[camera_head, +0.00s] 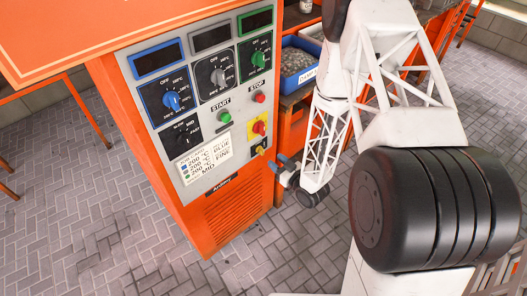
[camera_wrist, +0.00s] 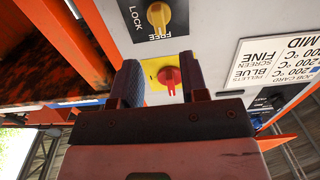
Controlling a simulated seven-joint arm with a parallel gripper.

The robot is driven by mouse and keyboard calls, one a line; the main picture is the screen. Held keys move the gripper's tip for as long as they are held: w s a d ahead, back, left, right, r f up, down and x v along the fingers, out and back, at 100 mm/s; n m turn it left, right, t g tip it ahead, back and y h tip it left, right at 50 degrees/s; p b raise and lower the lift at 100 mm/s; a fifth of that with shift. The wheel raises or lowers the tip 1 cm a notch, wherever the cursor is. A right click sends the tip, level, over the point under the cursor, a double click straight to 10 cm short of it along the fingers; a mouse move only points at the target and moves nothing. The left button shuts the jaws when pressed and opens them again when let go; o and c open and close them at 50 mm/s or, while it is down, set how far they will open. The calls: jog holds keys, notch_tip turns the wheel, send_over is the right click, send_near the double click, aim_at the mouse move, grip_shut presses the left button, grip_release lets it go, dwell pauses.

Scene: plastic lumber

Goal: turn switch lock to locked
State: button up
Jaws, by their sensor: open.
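The lock switch is a yellow knob (camera_wrist: 159,17) on a black plate marked LOCK at its left and FREE below it in the wrist view. The knob's bar lies roughly up-down in that view, its lower end by FREE. In the head view the same yellow knob (camera_head: 260,150) sits low on the panel's right side. My gripper (camera_head: 282,164) is just right of it and in front of the panel. In the wrist view my gripper (camera_wrist: 157,63) is open and empty, its dark fingers on either side of the red knob's area, below the lock switch. Contact cannot be told.
A red knob on a yellow plate (camera_head: 258,127) is directly above the lock switch. Dials (camera_head: 171,100), a green start button (camera_head: 224,116) and a red stop button (camera_head: 260,98) share the grey panel. A blue bin of pellets (camera_head: 296,62) stands behind the orange cabinet (camera_head: 225,215).

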aim_at(263, 151)
jog(key=shift+a, duration=0.1)
dwell(0.4)
jog(key=shift+x, duration=3.8)
jog(key=shift+f, duration=0.1)
jog(key=c, duration=0.7)
